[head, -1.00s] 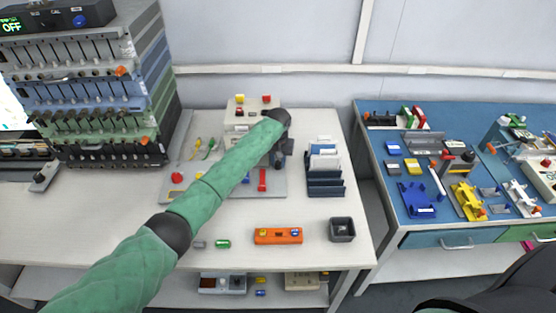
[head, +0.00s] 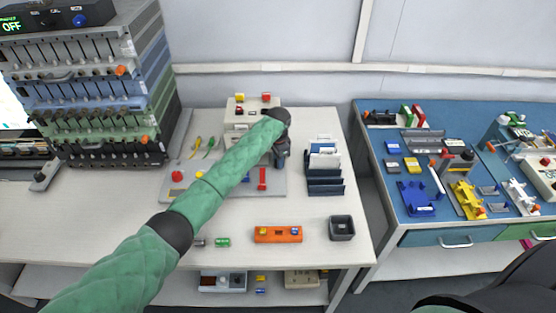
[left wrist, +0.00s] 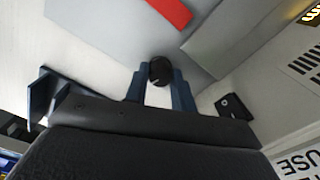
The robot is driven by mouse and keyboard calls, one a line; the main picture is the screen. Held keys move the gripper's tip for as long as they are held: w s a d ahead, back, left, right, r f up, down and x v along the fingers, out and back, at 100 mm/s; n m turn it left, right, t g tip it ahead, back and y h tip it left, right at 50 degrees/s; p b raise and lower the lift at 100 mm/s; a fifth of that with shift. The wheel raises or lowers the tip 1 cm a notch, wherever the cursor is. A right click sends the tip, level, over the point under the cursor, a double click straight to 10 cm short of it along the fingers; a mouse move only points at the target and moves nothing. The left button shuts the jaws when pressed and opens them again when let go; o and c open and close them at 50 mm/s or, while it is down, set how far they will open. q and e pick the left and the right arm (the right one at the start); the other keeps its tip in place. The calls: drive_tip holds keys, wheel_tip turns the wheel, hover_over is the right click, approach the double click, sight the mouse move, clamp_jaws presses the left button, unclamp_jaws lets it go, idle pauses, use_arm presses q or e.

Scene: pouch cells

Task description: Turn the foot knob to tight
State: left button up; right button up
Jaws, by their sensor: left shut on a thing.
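A black round knob (left wrist: 160,70), which I take to be the foot knob, sits at the edge of a grey plate in the left wrist view. The blue fingers of my left gripper (left wrist: 160,92) stand on both sides of it and are shut on it. In the head view my left gripper (head: 280,158) points down at the right end of the grey base plate (head: 240,192), and the knob is hidden there. A red bar (left wrist: 170,10) lies beyond the knob in the left wrist view. My right gripper is out of view.
A blue rack (head: 325,186) stands close to the right of my left gripper. A dark square bin (head: 341,228) and an orange block (head: 278,235) are nearer the front edge. A white device (head: 245,112) stands behind the plate. The left front of the table is clear.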

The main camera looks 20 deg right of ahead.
use_arm(q)
drive_tip(key=shift+r+m, duration=0.1)
drive_tip(key=shift+m, duration=0.8)
drive_tip(key=m+b, duration=0.1)
drive_tip(key=m, duration=0.2)
drive_tip(key=shift+m, duration=0.4)
drive_tip(key=shift+w+m, duration=0.1)
drive_tip(key=shift+m, duration=1.2)
drive_tip(key=shift+m+b, duration=0.45)
drive_tip(key=shift+m, duration=1.05)
drive_tip(key=shift+m+b, duration=0.3)
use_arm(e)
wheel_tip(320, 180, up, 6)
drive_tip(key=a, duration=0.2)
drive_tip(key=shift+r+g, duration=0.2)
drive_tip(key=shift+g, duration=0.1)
use_arm(q)
drive_tip(key=shift+r, duration=0.1)
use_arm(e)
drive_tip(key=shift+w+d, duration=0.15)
